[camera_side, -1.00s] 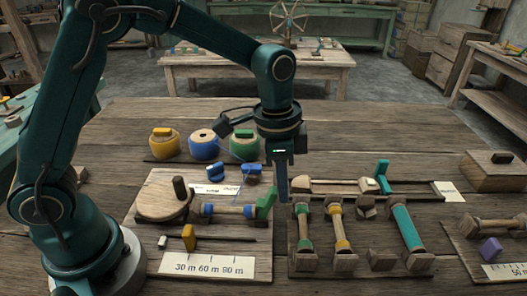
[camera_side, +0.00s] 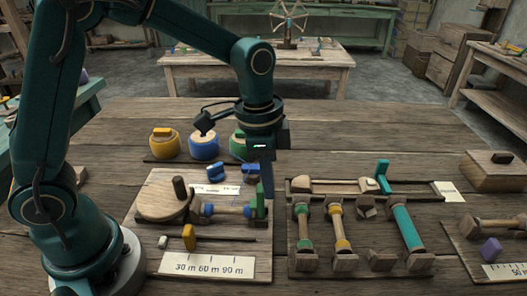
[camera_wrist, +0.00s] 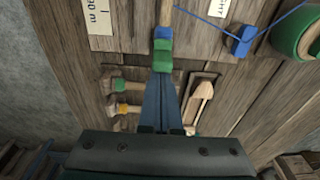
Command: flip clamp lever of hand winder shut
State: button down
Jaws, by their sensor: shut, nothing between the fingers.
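The hand winder sits on a wooden board at the left of the table, with a round wooden disc (camera_side: 160,197) and a dark crank peg. A blue-ended bobbin (camera_side: 228,209) lies on its spindle. The green clamp lever (camera_side: 259,203) is at the bobbin's right end, looking close to upright and partly hidden by my fingers. In the wrist view the green lever (camera_wrist: 162,58) shows right at my fingertips, beside the blue bobbin end. My gripper (camera_side: 267,193) is shut and empty, pointing down at the lever; it seems to touch it, though contact is not certain.
Yellow, blue and green spools (camera_side: 205,146) stand behind the winder. Two small blue pieces (camera_side: 220,172) lie near the white card. To the right is a rack (camera_side: 357,262) with several bobbins and a teal lever (camera_side: 382,177). A length scale (camera_side: 207,264) lies in front.

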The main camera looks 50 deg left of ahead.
jog(key=shift+f, duration=0.15)
jog(key=shift+w+d+f, duration=0.15)
jog(key=shift+w+d, duration=0.8)
jog(key=shift+w+d+f, duration=0.1)
jog(key=shift+w+d, duration=0.8)
jog(key=s+a+r+t, duration=0.1)
jog(key=s+a+r, duration=0.1)
jog(key=r, duration=0.5)
jog(key=s+a+r, duration=0.2)
jog(key=r, duration=0.5)
jog(key=s+a+f+n+t, duration=0.2)
jog(key=s+a+n, duration=0.1)
jog(key=s, duration=0.3)
jog(key=s+a+f+n+t, duration=0.1)
jog(key=s+a+f+n, duration=0.2)
jog(key=s+n, duration=0.3)
jog(key=shift+s+f+t+y, duration=0.2)
jog(key=shift+f+t+y, duration=0.1)
jog(key=shift+t+y, duration=0.1)
